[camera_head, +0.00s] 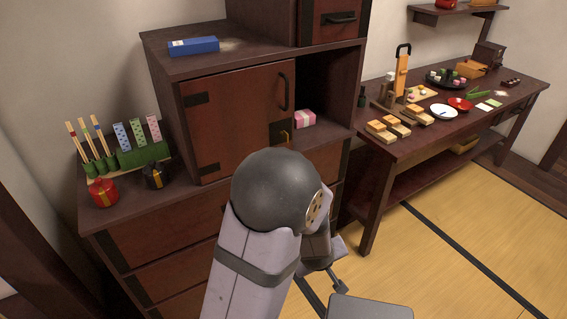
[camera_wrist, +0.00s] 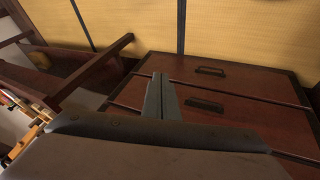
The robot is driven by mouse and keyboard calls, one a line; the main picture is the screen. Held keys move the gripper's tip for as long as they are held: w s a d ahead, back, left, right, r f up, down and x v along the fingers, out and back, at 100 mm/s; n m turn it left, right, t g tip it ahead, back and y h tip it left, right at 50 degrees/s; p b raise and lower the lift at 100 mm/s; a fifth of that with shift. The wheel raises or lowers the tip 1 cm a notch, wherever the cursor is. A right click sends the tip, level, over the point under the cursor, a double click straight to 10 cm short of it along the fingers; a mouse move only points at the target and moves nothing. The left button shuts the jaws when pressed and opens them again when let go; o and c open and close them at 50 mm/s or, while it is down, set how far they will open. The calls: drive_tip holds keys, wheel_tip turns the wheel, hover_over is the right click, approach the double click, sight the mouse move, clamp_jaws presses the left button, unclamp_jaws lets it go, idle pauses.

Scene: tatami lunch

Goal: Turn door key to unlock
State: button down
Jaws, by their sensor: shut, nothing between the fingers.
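The cabinet door (camera_head: 235,125) is a red-brown panel with black corner plates and a black handle (camera_head: 284,92). It looks closed. A small yellow-gold piece (camera_head: 285,137) shows at its lower right edge, just above my arm. It may be the key, but it is too small to tell its turn angle. My gripper (camera_wrist: 160,78) is shut and empty in the wrist view, over drawer fronts (camera_wrist: 215,72). In the head view it is below and right of the door, apart from it, and largely hidden by my arm.
An open cubby right of the door holds a pink box (camera_head: 305,119). A blue box (camera_head: 193,46) lies on top of the cabinet. A side table (camera_head: 380,150) with food and dishes stands to the right. Tatami floor (camera_head: 430,265) in front is clear.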

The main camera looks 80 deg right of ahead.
sight(284, 135)
drive_tip(key=w+d+r+n+t+h, duration=0.2)
drive_tip(key=w+d+r+n+h, duration=0.25)
drive_tip(key=d+r, duration=0.2)
drive_tip(key=w+d+r+n+t+h, duration=0.2)
drive_tip(key=w+r+n+t, duration=0.2)
drive_tip(key=r+n, duration=0.2)
drive_tip(key=w+d+r+n+t+h, duration=0.2)
drive_tip(key=w+r+n, duration=0.3)
drive_tip(key=r, duration=0.5)
drive_tip(key=shift+w+n+t+h, duration=0.2)
drive_tip(key=shift+n+t+h, duration=0.35)
drive_tip(key=shift+n+t, duration=0.35)
drive_tip(key=d+p, duration=0.1)
drive_tip(key=d, duration=0.2)
drive_tip(key=w+d+p, duration=0.1)
drive_tip(key=d, duration=0.3)
drive_tip(key=w+d+p, duration=0.1)
drive_tip(key=d, duration=0.3)
drive_tip(key=shift+w+d, duration=0.15)
drive_tip(key=shift+w, duration=0.05)
drive_tip(key=shift+f, duration=0.1)
